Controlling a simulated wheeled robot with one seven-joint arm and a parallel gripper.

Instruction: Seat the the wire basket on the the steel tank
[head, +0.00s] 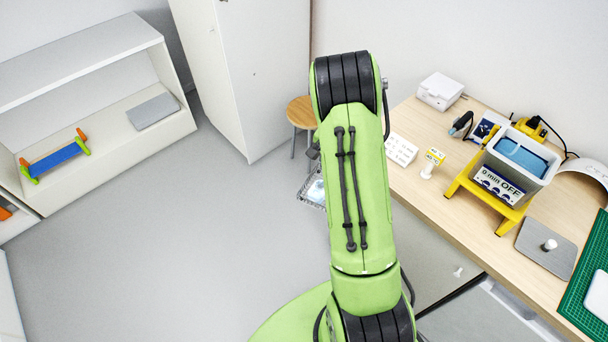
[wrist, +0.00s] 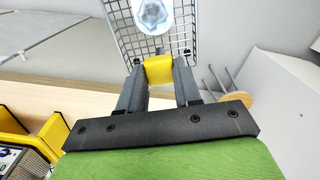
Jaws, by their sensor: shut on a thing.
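My gripper (wrist: 158,78) is shut on that yellow grip. In the head view the basket (head: 311,198) shows only in part, left of my green arm and well away from the bench; my gripper is hidden behind the arm there. The steel tank (head: 541,171) is an open grey box with blue liquid and a "9 min OFF" label. It stands in a yellow frame on the bench at right. A round, pale metallic piece (wrist: 152,15) appears within the basket's outline.
A wooden stool (head: 301,112) stands near a white cabinet (head: 240,70). The floor at left is clear.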

